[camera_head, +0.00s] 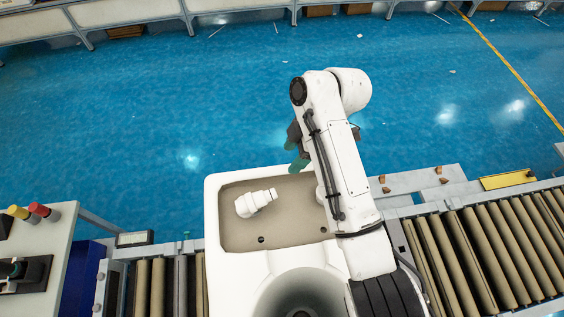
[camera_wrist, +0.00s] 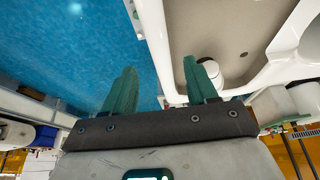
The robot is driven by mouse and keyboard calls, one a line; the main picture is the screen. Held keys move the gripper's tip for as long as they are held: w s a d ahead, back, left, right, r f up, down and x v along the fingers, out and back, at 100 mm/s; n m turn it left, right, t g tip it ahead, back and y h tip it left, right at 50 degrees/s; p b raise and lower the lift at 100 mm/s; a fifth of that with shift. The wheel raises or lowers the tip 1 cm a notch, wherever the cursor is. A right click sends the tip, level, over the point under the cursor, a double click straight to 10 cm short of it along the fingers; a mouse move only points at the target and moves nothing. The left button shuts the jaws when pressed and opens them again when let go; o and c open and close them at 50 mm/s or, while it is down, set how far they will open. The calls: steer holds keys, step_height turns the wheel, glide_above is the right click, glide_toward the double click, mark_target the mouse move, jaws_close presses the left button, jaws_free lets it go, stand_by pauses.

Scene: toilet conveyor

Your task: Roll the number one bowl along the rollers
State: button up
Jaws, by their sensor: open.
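A white toilet bowl unit (camera_head: 213,215) rests on the rollers at the lower middle of the head view. It has a rectangular recessed tank section with a tan inside and a white fitting (camera_head: 258,201) in it. The round bowl opening (camera_head: 300,295) is nearer me and partly cut off. No number is readable on it. My gripper (camera_head: 299,165) has green fingers and is at the tank's far edge, partly hidden by my arm. In the wrist view my gripper (camera_wrist: 158,66) is open and empty, the white tank rim (camera_wrist: 153,35) showing between its fingers. I cannot tell whether they touch.
Rollers (camera_head: 480,245) run to the right of the unit, and more rollers (camera_head: 160,288) lie at its left. A control panel with red and yellow buttons (camera_head: 40,210) stands at far left. A yellow plate (camera_head: 508,180) edges the conveyor. Blue floor (camera_head: 150,110) beyond is mostly clear.

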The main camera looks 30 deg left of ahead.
mark_target(285, 168)
steer(key=x, duration=0.6)
steer(key=shift+f+p, duration=0.25)
steer(key=shift+p, duration=0.1)
steer(key=shift+c, duration=0.4)
jaws_close()
